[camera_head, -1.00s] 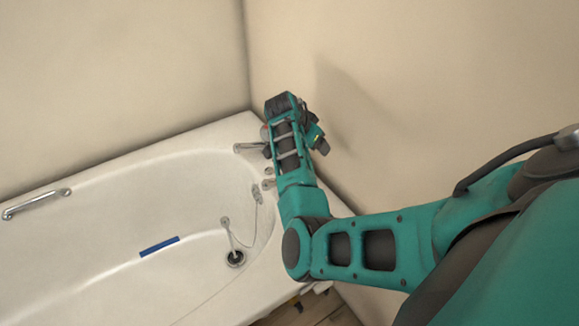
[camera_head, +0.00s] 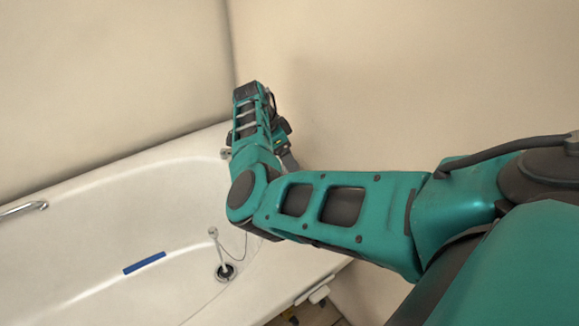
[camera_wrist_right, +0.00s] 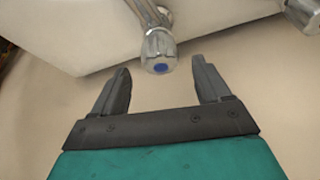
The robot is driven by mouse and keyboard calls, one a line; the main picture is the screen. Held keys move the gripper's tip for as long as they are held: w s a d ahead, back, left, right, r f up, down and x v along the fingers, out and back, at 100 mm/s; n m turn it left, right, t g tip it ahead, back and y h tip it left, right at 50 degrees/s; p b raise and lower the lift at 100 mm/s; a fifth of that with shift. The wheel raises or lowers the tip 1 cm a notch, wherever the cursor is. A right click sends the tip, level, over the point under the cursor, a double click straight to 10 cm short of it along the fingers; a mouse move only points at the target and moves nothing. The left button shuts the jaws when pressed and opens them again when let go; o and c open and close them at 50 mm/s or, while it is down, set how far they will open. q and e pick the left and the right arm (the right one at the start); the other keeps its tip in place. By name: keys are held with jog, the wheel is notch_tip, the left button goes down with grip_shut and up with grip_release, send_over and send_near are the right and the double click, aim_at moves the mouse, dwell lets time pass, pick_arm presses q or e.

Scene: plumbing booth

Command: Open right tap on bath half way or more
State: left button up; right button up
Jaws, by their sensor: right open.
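The bath (camera_head: 120,195) is white and fills the lower left of the head view. A chrome tap with a blue-dotted cap (camera_wrist_right: 158,50) shows in the right wrist view. My right gripper (camera_wrist_right: 161,67) is open, with one finger on each side of the blue-dotted cap and clear gaps to both. The cap lies at about fingertip level in the picture; whether it is between the fingers in depth I cannot tell. Another chrome fitting (camera_wrist_right: 303,14) is cut off at the top right. In the head view my right arm hides most of the tap end; one chrome piece (camera_head: 226,153) shows. My left gripper is not in view.
Beige walls (camera_head: 400,80) meet in a corner behind the bath, with one close to my right arm. A grab rail (camera_head: 22,209) is on the bath at left. A drain (camera_head: 226,271) and blue strip (camera_head: 145,263) are in the tub.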

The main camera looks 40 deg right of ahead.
jog(key=x, duration=0.3)
jog(key=shift+b, duration=0.35)
jog(key=shift+d+f, duration=0.15)
jog(key=shift+f, duration=0.2)
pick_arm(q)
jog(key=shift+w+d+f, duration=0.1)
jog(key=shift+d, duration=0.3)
pick_arm(e)
jog(key=shift+d+f, duration=0.1)
jog(key=shift+f, duration=0.1)
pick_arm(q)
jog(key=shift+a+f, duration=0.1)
pick_arm(e)
jog(key=c, duration=1)
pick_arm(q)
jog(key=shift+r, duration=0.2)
